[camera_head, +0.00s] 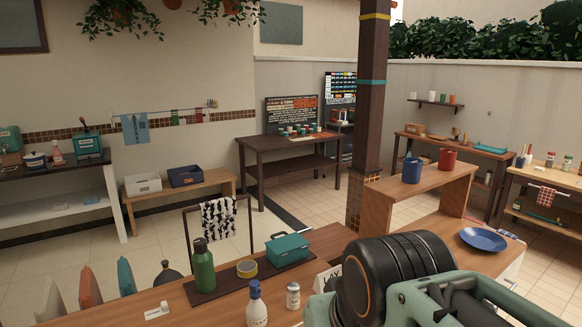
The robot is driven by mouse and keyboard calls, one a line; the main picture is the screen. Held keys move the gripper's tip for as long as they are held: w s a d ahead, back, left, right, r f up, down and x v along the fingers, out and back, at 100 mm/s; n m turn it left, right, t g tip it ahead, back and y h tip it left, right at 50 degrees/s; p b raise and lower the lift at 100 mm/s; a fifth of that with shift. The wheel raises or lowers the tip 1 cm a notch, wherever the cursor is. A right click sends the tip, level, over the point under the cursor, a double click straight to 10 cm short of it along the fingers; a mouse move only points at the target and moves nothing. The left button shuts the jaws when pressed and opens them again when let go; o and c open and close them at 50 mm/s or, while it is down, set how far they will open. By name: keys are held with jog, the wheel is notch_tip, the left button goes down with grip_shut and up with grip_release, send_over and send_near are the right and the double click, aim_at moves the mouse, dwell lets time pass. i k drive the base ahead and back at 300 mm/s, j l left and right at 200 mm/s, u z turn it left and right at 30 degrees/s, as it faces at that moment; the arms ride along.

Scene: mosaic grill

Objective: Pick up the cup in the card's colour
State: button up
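A blue cup (412,170) and a red cup (447,160) stand upright side by side on a raised wooden shelf (384,200), just right of the dark post. Several small cups (302,131) in mixed colours stand on the dark table at the back; they are too small to tell apart well. A white card with black letters (325,280) stands on the near counter, partly hidden behind my arm; I see no clear colour on it. My arm fills the lower right, near the counter, and its gripper fingers do not show.
The near wooden counter holds a green bottle (203,266), a teal box (287,248), a white squeeze bottle (257,306), a shaker (293,295) and a blue plate (483,239). The dark post (369,100) rises beside the cups' shelf. Tiled floor (300,195) is open beyond.

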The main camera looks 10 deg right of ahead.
aim_at(447, 158)
jog(key=z, duration=1.3)
jog(key=i+l+u, duration=0.1)
jog(key=i+l, duration=0.15)
jog(key=i+l+u, duration=0.1)
jog(key=l, duration=0.25)
jog(key=i+l+u, duration=0.1)
jog(key=i+l, duration=0.25)
jog(key=i+l+u, duration=0.1)
jog(key=l, duration=0.25)
jog(key=i+l+u, duration=0.1)
jog(key=i+l, duration=0.2)
jog(key=i+l+u, duration=0.1)
jog(key=l, duration=0.35)
jog(key=i+l+u, duration=0.1)
jog(key=i+l, duration=0.15)
jog(key=l, duration=0.15)
